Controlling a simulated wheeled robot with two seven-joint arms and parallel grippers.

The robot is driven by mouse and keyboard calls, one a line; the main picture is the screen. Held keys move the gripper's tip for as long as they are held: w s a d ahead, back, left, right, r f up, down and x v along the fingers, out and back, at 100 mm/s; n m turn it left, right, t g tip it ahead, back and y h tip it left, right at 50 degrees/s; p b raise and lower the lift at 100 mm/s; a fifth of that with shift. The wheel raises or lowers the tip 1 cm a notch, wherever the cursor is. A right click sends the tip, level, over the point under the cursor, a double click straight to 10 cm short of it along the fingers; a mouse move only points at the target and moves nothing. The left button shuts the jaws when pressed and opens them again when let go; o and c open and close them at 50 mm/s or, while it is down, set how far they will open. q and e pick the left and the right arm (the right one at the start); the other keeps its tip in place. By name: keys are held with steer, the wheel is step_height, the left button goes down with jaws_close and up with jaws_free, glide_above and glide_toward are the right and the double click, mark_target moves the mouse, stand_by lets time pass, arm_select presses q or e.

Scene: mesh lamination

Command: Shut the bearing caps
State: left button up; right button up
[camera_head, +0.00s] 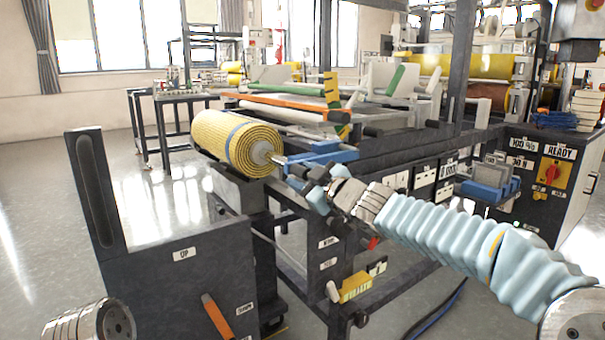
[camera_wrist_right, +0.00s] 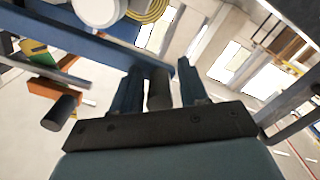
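A yellow mesh roll (camera_head: 232,142) with a blue stripe rests on the dark stand, its pale core end (camera_head: 265,154) facing my right arm. Blue bars (camera_head: 325,156) lie beside that core end; I cannot tell which part is a bearing cap or whether one is shut. My right gripper (camera_head: 300,172) is close to the core end and the blue bars. In the right wrist view its two blue fingers (camera_wrist_right: 160,78) stand apart, with a dark round peg (camera_wrist_right: 158,92) between them and a gap on the peg's right. My left gripper is out of view.
A dark cabinet (camera_head: 178,285) with an upright post stands front left. An orange bar (camera_head: 285,106) crosses the machine behind the roll. A control panel with a red knob (camera_head: 551,173) stands at right. The left floor is clear.

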steer(key=shift+o, duration=0.6)
steer(key=shift+s+a+r, duration=0.1)
steer(key=shift+r, duration=0.15)
steer(key=v, duration=1.3)
steer(key=shift+s+d+p, duration=0.25)
steer(key=shift+s+p, duration=0.05)
steer(key=shift+s, duration=0.05)
steer(key=shift+f, duration=0.15)
